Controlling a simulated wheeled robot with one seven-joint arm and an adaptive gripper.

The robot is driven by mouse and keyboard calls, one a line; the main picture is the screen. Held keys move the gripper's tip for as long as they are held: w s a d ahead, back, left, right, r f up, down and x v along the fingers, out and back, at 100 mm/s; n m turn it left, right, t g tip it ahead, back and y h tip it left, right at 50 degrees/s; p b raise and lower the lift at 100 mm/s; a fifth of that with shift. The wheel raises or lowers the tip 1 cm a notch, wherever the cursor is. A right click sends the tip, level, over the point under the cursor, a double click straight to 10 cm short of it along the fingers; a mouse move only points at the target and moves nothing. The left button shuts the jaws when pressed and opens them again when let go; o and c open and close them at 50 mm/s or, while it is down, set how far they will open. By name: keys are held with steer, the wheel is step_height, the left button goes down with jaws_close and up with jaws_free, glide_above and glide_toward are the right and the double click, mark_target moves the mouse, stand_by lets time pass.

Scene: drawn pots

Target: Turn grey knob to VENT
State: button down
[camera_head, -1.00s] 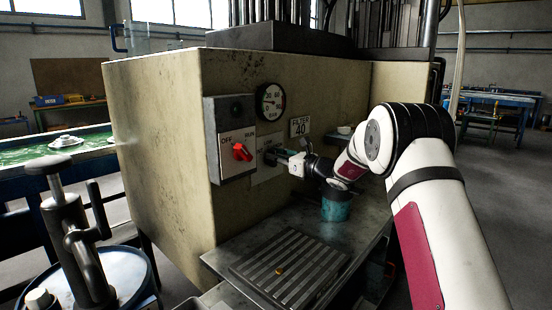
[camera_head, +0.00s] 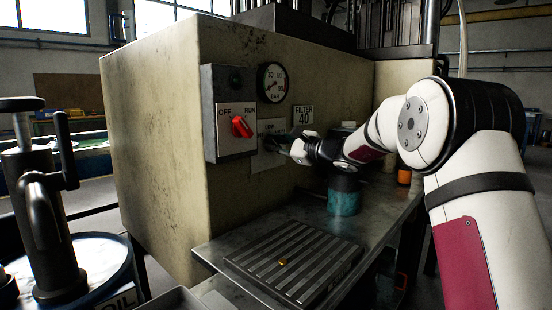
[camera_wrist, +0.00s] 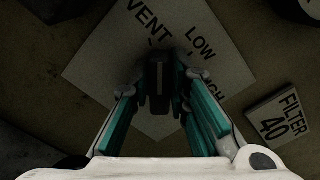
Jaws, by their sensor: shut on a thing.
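The grey knob (camera_wrist: 158,82) looks dark in the wrist view, a narrow bar in the middle of a pale label plate (camera_wrist: 100,60). The plate reads VENT, LOW and HIGH and appears tilted. The bar's far end points up in that view, between VENT and LOW. My gripper (camera_wrist: 158,100) has its teal fingers on both sides of the bar and is shut on it. In the head view my gripper (camera_head: 287,146) is at the plate (camera_head: 268,127) on the machine's front and hides much of it. The knob shows there only as a dark patch.
Left of the plate is a switch box (camera_head: 230,145) with a red handle (camera_head: 240,127), marked OFF and RUN. A gauge (camera_head: 273,83) and a FILTER 40 sign (camera_head: 303,116) are close by. A teal container (camera_head: 344,195) stands below my wrist, near a slotted tray (camera_head: 295,262).

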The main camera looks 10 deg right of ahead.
steer(key=shift+s+a+f+n+b, duration=0.1)
steer(key=shift+f+n+b, duration=0.15)
steer(key=shift+n+b, duration=1.25)
steer(key=shift+b, duration=0.6)
steer(key=c, duration=1.5)
jaws_free()
steer(key=shift+r, duration=0.1)
steer(key=v, duration=1.2)
